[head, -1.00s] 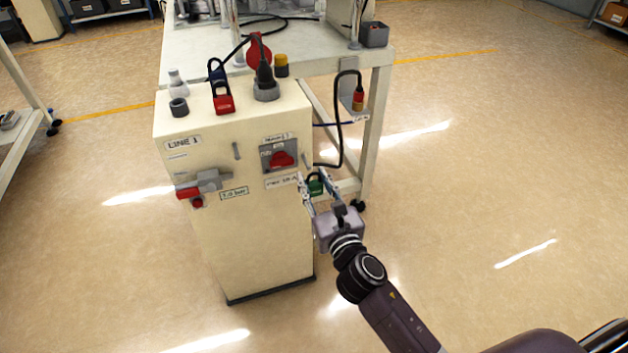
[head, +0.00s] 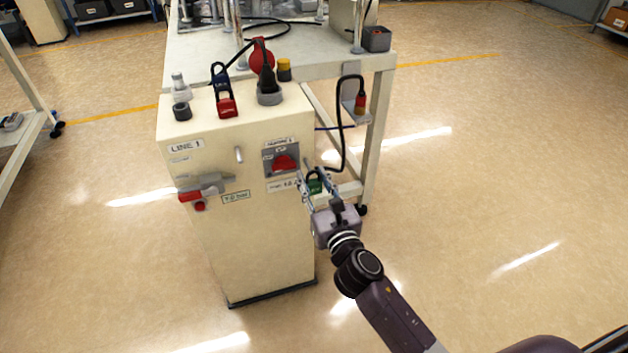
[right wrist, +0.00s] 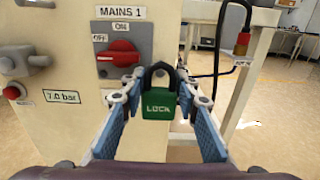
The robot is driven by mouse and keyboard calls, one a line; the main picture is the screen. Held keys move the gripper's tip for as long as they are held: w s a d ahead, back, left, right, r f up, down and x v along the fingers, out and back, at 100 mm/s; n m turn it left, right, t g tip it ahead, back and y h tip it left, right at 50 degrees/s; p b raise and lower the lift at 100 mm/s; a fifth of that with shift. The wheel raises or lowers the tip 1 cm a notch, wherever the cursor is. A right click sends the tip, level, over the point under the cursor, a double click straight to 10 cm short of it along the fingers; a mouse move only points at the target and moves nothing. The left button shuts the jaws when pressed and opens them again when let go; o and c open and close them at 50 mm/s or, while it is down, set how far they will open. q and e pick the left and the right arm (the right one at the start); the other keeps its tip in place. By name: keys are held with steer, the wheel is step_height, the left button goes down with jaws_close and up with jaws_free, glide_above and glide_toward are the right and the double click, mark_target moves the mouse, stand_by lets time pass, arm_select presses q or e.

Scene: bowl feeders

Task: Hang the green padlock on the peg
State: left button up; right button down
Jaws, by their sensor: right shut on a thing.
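The green padlock (head: 315,184) is held upright between the fingertips of my right gripper (head: 318,184), just off the right front edge of the cabinet. In the right wrist view the padlock (right wrist: 159,104) shows its black shackle on top and the word LOCK on its body. The fingers of my right gripper (right wrist: 159,92) close on it from both sides. A short grey peg (head: 239,155) sticks out of the cabinet front, left of the red switch. Part of the peg (right wrist: 35,3) shows at the top left of the wrist view. My left gripper is out of view.
The cream cabinet (head: 262,240) carries a red MAINS 1 switch (head: 284,162) and a red-handled valve (head: 200,192). A red padlock (head: 226,107) and a black plug (head: 267,85) stand on top. A black cable (head: 341,130) hangs right of the cabinet. The floor in front is clear.

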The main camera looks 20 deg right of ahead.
steer(key=shift+w, duration=1.8)
steer(key=shift+f, duration=0.25)
stand_by(0.9)
steer(key=c, duration=1.4)
jaws_free()
steer(key=shift+o, duration=0.2)
steer(key=shift+o, duration=1)
steer(key=shift+s+a, duration=0.1)
steer(key=shift+s, duration=1)
steer(key=shift+s+d, duration=0.2)
steer(key=shift+s, duration=2.25)
